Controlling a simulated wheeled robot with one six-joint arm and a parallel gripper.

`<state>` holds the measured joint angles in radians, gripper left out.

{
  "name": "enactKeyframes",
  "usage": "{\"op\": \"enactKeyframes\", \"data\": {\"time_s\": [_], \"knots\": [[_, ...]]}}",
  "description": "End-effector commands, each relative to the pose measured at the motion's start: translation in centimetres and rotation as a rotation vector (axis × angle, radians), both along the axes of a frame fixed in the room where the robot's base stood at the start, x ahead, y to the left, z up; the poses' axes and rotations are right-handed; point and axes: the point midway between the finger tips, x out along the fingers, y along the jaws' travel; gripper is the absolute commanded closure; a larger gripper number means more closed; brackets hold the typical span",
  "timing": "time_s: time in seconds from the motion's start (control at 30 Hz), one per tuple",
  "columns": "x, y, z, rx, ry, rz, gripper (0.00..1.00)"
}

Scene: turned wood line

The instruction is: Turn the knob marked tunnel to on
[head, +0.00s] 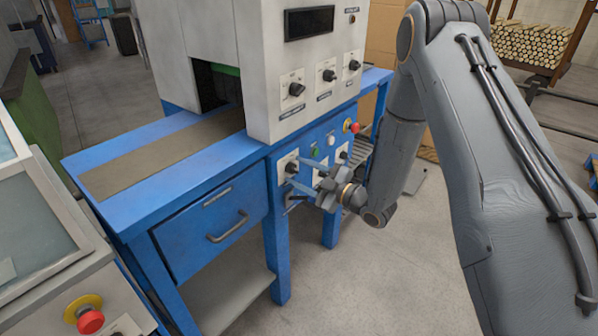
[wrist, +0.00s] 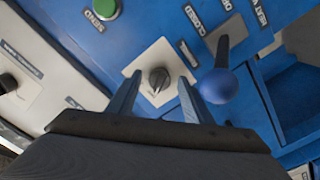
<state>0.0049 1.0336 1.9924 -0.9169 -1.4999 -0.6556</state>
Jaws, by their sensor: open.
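A dark knob on a pale square plate (head: 283,161) is on the blue front panel of the machine. In the wrist view the knob (wrist: 158,79) lies between the tips of my two fingers, and its plate shows around it. My gripper (head: 298,174) is open, its fingers pointing at this knob from the right in the head view. My fingers also show in the wrist view (wrist: 159,84), one on each side of the knob; I cannot tell whether they touch it. The word "tunnel" is not readable on any label, and the knob's marks are too small to read.
A blue ball-ended lever (wrist: 217,87) is close beside my right finger in the wrist view. A green button (wrist: 104,8) is at upper left. The grey upper panel has several knobs (head: 297,88). A red stop button (head: 353,127) is at the blue panel's right. A drawer handle (head: 229,229) protrudes below.

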Motion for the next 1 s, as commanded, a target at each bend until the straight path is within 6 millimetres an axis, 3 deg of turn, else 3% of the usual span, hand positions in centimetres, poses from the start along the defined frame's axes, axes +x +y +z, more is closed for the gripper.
{"op": "enactKeyframes", "data": {"time_s": [0.3,0.57,1.0], "knots": [[0.26,0.31,0.01,0.0,0.0,0.0,0.54],[0.24,0.29,0.02,0.0,0.0,0.0,0.95],[0.21,0.3,0.02,0.061,0.079,0.0,0.95]]}}
